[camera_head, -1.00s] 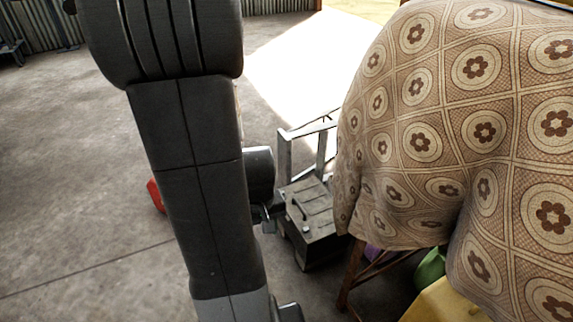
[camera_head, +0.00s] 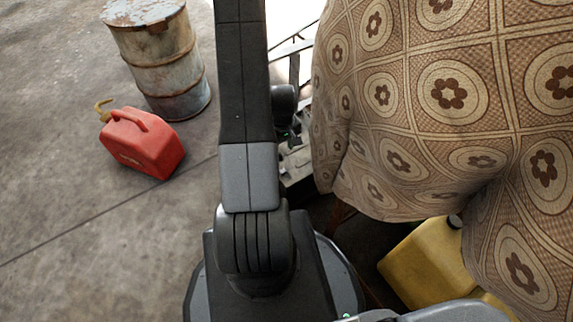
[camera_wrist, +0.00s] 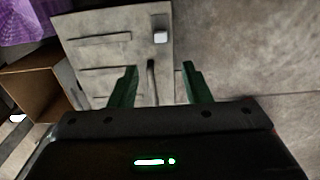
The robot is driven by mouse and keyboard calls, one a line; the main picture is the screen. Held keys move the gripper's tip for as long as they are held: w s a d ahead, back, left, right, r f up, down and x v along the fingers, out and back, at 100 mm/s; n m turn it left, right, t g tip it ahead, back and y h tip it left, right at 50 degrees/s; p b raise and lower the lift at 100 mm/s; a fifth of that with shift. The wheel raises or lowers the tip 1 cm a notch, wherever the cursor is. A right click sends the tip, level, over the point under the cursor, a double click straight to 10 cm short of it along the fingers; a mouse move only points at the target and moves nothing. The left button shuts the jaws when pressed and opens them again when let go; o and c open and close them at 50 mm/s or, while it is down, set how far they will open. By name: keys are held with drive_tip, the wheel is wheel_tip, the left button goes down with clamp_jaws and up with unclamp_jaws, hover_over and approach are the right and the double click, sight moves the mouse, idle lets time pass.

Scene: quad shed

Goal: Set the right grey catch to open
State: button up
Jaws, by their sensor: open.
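A grey metal box with a ribbed lid (camera_wrist: 100,50) fills the upper middle of the wrist view. A small pale grey block (camera_wrist: 160,37), which looks like a catch, sits near the lid's right edge. A narrow grey bar (camera_wrist: 152,80), perhaps the lid's handle, stands below it. My gripper (camera_wrist: 160,66) is open, its two green fingers apart and empty, with the bar between them in the picture. The pale block lies beyond the fingertips; I cannot tell the gap. No second catch can be made out. In the head view my arm and the cloth hide most of the box (camera_head: 297,168).
A patterned cloth (camera_head: 440,90) hangs close at the right, over a yellow container (camera_head: 430,262). A red fuel can (camera_head: 145,145) and a rusty barrel (camera_head: 160,60) stand at the left. An open brown carton (camera_wrist: 40,95) and purple cloth (camera_wrist: 30,18) lie left of the box.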

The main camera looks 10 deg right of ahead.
wheel_tip(320, 180, down, 13)
drive_tip(key=b, duration=0.3)
drive_tip(key=shift+b, duration=0.4)
clamp_jaws()
